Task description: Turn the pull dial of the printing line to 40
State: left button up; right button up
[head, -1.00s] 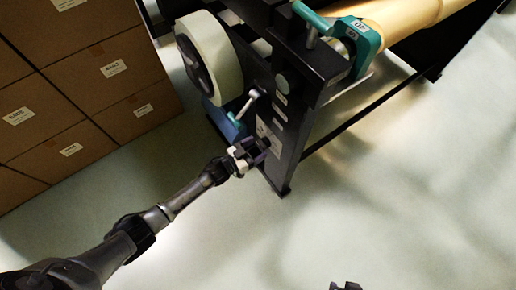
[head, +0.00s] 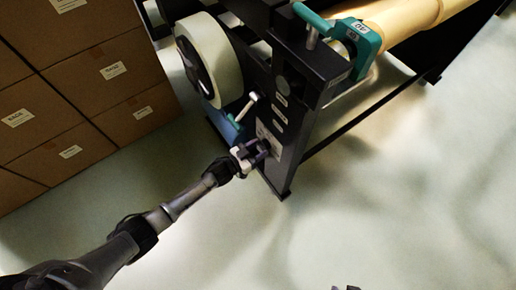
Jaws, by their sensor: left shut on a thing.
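The printing line's dark frame post (head: 298,122) stands at the centre. Low on its face is a pale dial plate (head: 271,138), partly covered by my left gripper. My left gripper (head: 262,150) reaches in from the lower left and is shut on the small dark dial at this plate. The dial is mostly hidden between the fingers, and its pointer and numbers are too small to read. A small dark piece at the bottom edge, seemingly the tip of my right gripper (head: 347,288), barely shows.
A teal lever with a pale handle (head: 244,108) sits just above my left gripper. A white roll (head: 212,60) is mounted upper left of it. A kraft roll (head: 405,20) lies in a teal holder (head: 362,48). Cardboard boxes (head: 80,80) stack at left. The floor at lower right is clear.

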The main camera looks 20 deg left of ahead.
pick_arm(q)
jog(key=shift+c, duration=0.3)
jog(key=shift+m, duration=0.3)
jog(key=m+p, duration=0.1)
jog(key=m, duration=0.1)
jog(key=shift+m, duration=0.4)
jog(key=m, duration=0.4)
jog(key=shift+m, duration=0.3)
jog(key=m+b, duration=0.1)
jog(key=m, duration=0.8)
jog(key=shift+m, duration=0.3)
